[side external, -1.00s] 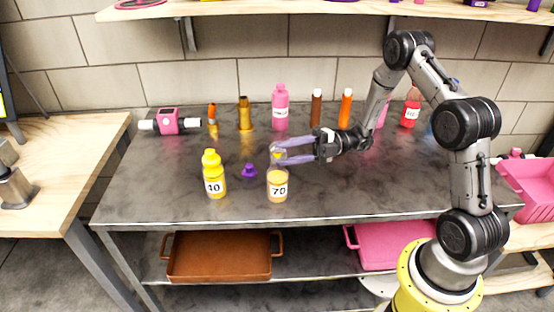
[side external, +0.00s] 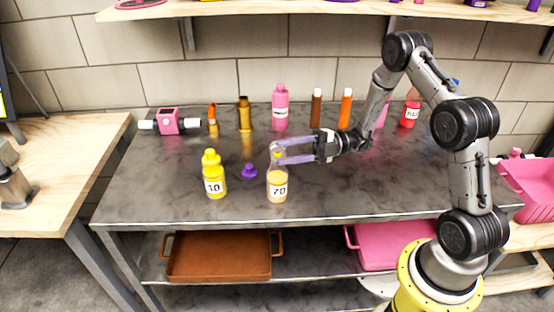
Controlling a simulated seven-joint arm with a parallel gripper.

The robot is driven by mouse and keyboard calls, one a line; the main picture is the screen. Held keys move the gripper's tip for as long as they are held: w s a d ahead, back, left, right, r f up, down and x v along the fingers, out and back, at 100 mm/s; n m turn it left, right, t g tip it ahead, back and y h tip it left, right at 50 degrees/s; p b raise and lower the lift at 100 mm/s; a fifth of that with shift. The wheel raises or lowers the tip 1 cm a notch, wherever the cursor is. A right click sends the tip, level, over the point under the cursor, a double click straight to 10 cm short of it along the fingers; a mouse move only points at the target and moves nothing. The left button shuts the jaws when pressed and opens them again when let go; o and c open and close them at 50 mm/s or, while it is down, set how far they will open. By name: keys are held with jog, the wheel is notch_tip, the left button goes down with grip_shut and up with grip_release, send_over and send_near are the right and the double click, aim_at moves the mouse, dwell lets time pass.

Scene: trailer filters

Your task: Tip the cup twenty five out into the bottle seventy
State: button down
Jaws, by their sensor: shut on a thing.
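The bottle seventy (side external: 277,188) is a small clear bottle with orange-yellow contents and a white label reading 70. It stands upright near the front middle of the table. My gripper (side external: 281,153) has pale purple fingers reaching in from the right, shut on a small see-through cup (side external: 276,154), which I take as the cup twenty five. The cup is tilted right above the bottle's mouth, with a little yellow showing in it. Its number is not readable, and I cannot tell whether it touches the bottle.
A yellow bottle (side external: 213,175) labelled 40 or 10 stands to the left. A small purple piece (side external: 249,171) lies between it and the bottle seventy. A pink bottle (side external: 280,108) and brown and orange tubes stand behind. The front right of the table (side external: 370,190) is clear.

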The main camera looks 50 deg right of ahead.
jog(key=shift+w+d+r+m+t+y, duration=0.15)
jog(key=shift+m+t, duration=0.2)
jog(key=shift+m, duration=0.55)
jog(key=shift+w+d+r+m+t+y, duration=0.1)
jog(key=shift+w+d+m+t, duration=0.15)
jog(key=shift+m, duration=0.65)
jog(key=shift+w+d+r+m+t+y, duration=0.15)
jog(key=shift+m+t, duration=0.25)
jog(key=shift+m, duration=0.5)
dwell(3.1)
jog(key=shift+s+f, duration=0.1)
dwell(0.7)
jog(key=n, duration=0.1)
jog(key=n+g, duration=0.1)
jog(key=n, duration=0.1)
jog(key=shift+s+a+f, duration=0.1)
jog(key=shift+s+a, duration=0.2)
jog(key=shift+a, duration=0.05)
jog(key=n, duration=0.2)
jog(key=n+g+h, duration=0.1)
jog(key=shift+s+a+f, duration=0.25)
jog(key=shift+f, duration=0.05)
